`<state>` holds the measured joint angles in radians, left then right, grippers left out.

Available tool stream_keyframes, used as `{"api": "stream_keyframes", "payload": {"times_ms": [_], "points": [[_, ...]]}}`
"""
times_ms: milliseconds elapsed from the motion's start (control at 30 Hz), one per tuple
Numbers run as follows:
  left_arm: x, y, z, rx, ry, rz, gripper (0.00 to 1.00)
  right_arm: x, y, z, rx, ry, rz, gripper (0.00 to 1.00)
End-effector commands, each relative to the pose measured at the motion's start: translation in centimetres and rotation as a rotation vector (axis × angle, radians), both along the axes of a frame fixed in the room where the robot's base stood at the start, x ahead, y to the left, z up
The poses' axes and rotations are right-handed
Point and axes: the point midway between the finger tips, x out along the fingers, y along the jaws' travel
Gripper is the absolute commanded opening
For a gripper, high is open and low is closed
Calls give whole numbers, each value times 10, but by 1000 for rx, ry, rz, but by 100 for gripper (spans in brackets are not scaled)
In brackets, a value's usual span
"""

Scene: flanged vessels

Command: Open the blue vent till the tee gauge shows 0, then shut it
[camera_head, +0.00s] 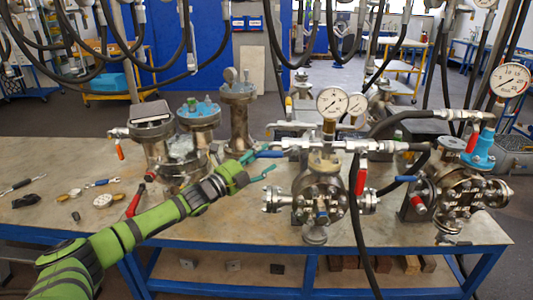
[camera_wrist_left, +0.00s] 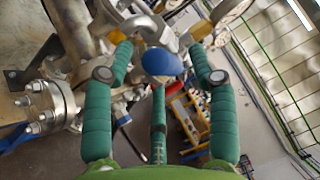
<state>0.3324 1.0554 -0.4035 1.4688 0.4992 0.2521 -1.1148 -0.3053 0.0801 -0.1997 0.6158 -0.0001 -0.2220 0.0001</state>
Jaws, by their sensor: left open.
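My left gripper (camera_head: 267,161) reaches in from the left along the bench and is open at the left end of the tee line. The blue vent (camera_head: 269,153) is partly hidden by its fingers. In the left wrist view the blue vent (camera_wrist_left: 161,63) is a rounded blue handle between the two spread green fingers of the gripper (camera_wrist_left: 160,50); clear contact does not show. The tee gauge (camera_head: 333,102) is a white dial upright above the silver tee fitting (camera_head: 320,145); its reading is too small to tell. My right gripper is not in view.
A red-handled valve (camera_head: 361,178) and black hose stand right of the tee. A flanged vessel (camera_head: 320,195) sits below it, and taller vessels (camera_head: 238,115) stand behind my left arm. Loose tools, including a red one (camera_head: 136,200), lie on the left of the bench (camera_head: 60,160).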

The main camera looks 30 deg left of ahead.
Motion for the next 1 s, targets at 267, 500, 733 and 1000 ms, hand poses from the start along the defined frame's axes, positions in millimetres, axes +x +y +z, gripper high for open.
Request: {"api": "stream_keyframes", "payload": {"times_ms": [267,500,733,1000], "points": [[18,-4,3,-1,0,1,58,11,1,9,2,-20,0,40],[20,-5,2,0,1,-1,58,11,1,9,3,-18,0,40],[20,-5,2,0,1,0,6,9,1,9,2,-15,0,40],[20,-5,2,-5,-3,0,0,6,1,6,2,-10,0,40]]}}
